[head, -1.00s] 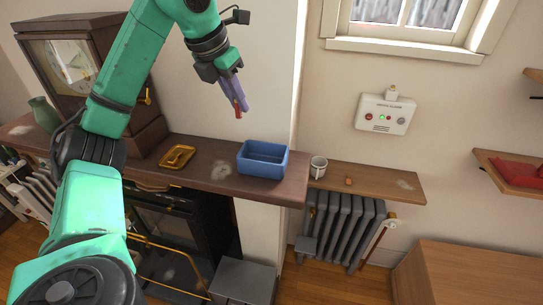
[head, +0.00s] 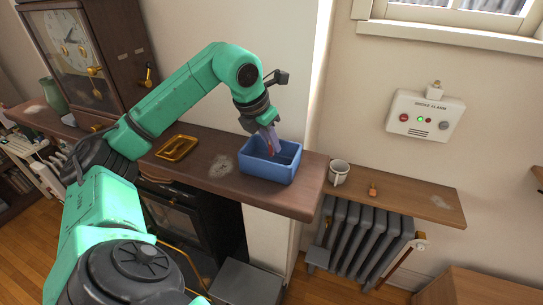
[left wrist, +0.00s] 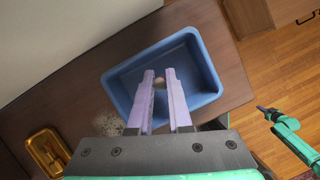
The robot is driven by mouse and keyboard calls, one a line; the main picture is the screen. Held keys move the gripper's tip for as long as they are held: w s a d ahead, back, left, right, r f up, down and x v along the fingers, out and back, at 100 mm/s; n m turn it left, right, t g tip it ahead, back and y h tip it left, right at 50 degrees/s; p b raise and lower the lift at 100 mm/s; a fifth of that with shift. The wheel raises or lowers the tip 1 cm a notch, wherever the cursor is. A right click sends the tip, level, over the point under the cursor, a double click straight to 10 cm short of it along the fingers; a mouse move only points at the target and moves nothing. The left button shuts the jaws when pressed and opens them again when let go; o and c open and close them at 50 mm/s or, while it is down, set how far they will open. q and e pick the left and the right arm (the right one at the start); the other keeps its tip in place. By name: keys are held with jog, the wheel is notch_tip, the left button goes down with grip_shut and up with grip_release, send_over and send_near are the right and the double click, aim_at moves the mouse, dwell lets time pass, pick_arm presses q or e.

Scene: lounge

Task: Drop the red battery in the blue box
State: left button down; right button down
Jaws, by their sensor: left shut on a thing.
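The blue box (head: 268,170) is open-topped and stands on the dark wooden mantel. My left gripper (head: 273,151) points down at the box opening, its lilac fingers shut on the red battery. Only a small reddish part of the battery shows between the fingers in the head view. In the left wrist view, the fingertips (left wrist: 159,80) lie over the inside of the blue box (left wrist: 207,68), and a small pale end of the battery (left wrist: 159,84) shows between them. Part of my right arm shows at the right there, with its gripper (left wrist: 262,109) small and unclear.
A gold tray (head: 177,148) lies on the mantel (head: 212,183) left of the box. A white mug (head: 339,173) and a small orange object (head: 373,189) are on the lower wooden shelf (head: 415,199) at right, above a grey radiator (head: 360,236). A clock stands at far left.

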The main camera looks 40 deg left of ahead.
pick_arm(q)
notch_tip(320, 180, down, 2)
jog(key=shift+s+f, duration=0.25)
jog(key=shift+f, duration=0.1)
jog(key=shift+r, duration=0.1)
jog(key=c, duration=0.8)
grip_release()
jog(key=shift+c, duration=0.2)
pick_arm(e)
jog(key=shift+s+f, duration=0.4)
pick_arm(q)
jog(key=p+v, duration=0.1)
jog(key=v, duration=1.1)
pick_arm(e)
jog(key=shift+w+d+r, duration=0.1)
jog(key=shift+d+r, duration=0.05)
jog(key=shift+r, duration=0.75)
